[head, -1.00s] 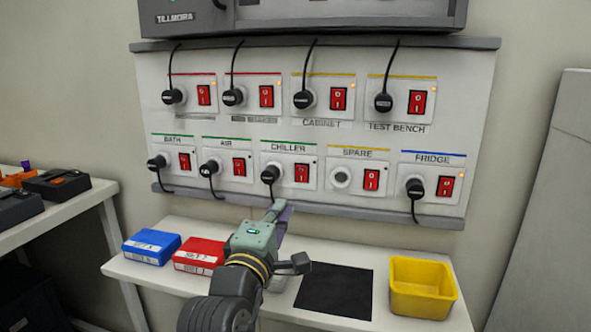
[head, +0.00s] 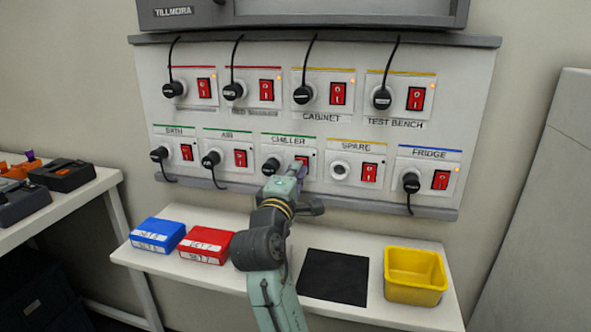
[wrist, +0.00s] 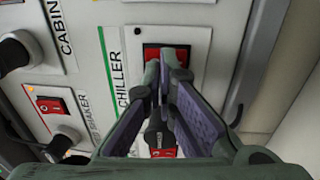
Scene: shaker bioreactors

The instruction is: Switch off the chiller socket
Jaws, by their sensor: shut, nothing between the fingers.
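The chiller socket panel (head: 289,148) has a green stripe and sits in the lower row of the wall board. Its red rocker switch (head: 303,160) is partly covered by my gripper. In the wrist view the red switch (wrist: 190,60) shows behind the fingertips, beside the CHILLER label. My gripper (head: 298,168) is shut and empty, with its tips at or just in front of the switch; contact cannot be told. The wrist view shows the gripper (wrist: 163,64) tips together. A small lamp dot (wrist: 137,31) on the panel looks dark. The black chiller plug (head: 271,166) is in its socket.
The spare socket (head: 340,170) is just right, and the air panel's switch (head: 240,158) is left. A shelf below holds a blue box (head: 157,235), a red box (head: 205,244), a black mat (head: 333,277) and a yellow bin (head: 415,275).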

